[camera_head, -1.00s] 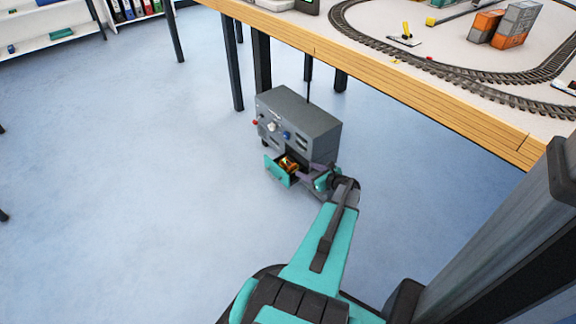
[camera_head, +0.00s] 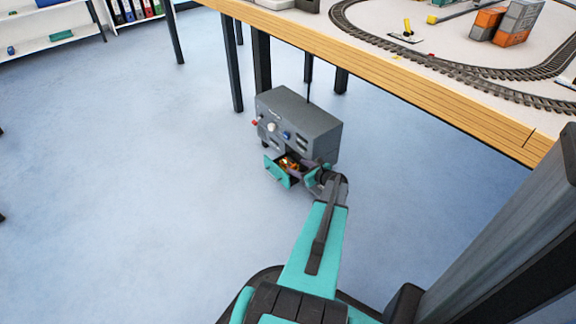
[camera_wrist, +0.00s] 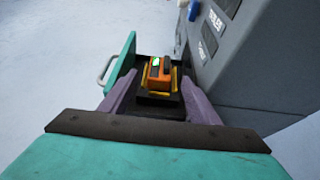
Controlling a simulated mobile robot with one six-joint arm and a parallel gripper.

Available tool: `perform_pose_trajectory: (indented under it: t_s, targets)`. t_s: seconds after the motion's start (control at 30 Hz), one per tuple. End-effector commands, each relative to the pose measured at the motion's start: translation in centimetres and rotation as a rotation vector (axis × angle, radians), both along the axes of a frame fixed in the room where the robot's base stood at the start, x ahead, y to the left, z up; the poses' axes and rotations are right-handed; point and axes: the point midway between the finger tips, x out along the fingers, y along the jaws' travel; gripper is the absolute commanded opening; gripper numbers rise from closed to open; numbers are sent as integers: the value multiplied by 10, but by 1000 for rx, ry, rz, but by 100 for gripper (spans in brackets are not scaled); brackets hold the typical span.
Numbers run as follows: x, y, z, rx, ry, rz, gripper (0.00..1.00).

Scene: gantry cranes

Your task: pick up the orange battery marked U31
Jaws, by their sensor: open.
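The orange battery (camera_wrist: 158,73) sits in the open drawer (camera_wrist: 122,72) of a grey cabinet, in a dark compartment with yellow edges beside it. A small green and white spot shows on its top; I cannot read a U31 mark. In the head view the battery (camera_head: 289,164) is a small orange patch in the teal-fronted drawer (camera_head: 277,172). My gripper (camera_wrist: 158,100) is open, its two purple fingers spread at either side of the drawer's compartment, pointing at the battery. In the head view my gripper (camera_head: 304,168) is at the drawer's right side, partly hidden by my wrist.
The grey cabinet (camera_head: 300,118) stands on the floor by the legs of a wooden table (camera_head: 420,92) with a model railway on it. Its wall (camera_wrist: 250,60) rises close on the right in the wrist view. The blue floor (camera_head: 130,180) to the left is clear.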

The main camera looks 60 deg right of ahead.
Motion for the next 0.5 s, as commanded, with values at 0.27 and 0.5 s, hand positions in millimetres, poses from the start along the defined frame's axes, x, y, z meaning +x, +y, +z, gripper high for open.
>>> perform_pose_trajectory:
  t_s: [0.27,0.5]
  targets:
    - [27,-9,-14,0,-1,2,56]
    - [45,-15,-21,-1,0,1,56]
